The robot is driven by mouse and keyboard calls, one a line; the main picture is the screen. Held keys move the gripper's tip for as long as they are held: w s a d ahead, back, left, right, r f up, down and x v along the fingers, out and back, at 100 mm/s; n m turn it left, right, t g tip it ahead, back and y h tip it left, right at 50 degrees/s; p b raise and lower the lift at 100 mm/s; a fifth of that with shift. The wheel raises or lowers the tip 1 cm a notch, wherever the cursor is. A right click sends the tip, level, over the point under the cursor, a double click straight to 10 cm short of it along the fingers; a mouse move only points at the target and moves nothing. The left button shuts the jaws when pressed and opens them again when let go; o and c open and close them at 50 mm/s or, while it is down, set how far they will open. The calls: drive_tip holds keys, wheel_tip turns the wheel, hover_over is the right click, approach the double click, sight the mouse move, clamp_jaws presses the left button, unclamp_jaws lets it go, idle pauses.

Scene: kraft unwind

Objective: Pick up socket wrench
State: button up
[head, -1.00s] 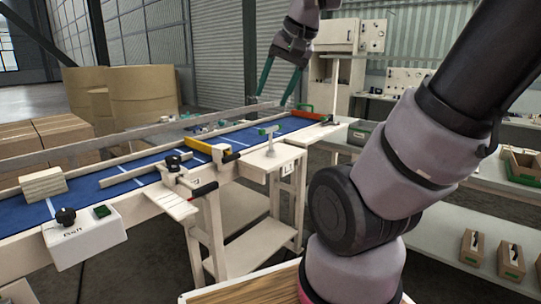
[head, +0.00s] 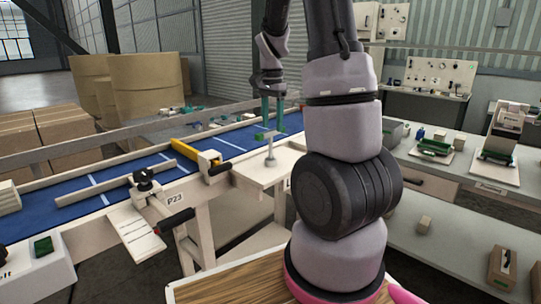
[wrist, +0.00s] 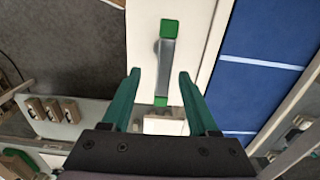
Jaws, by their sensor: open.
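A grey tool with green ends, which looks like the socket wrench (wrist: 166,58), lies across the pale wooden side table in the wrist view. In the head view, the wrench (head: 261,137) sits on top of a short upright post on that table, partly hidden by my gripper. My gripper (head: 272,129) points down just above it with open green fingers. In the wrist view, my gripper (wrist: 159,73) has one finger on each side of the tool's line, with nothing held.
A blue conveyor bed (head: 100,178) with pale rails runs behind the side table (head: 262,174). Shelves with small boxes (head: 502,268) stand at right. Large brown rolls (head: 147,88) stand behind.

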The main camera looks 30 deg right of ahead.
sight(271, 136)
drive_tip(key=f, duration=0.6)
drive_tip(key=shift+w+a+f, duration=0.15)
drive_tip(key=shift+w+f, duration=0.05)
drive_tip(key=shift+f, duration=0.2)
clamp_jaws()
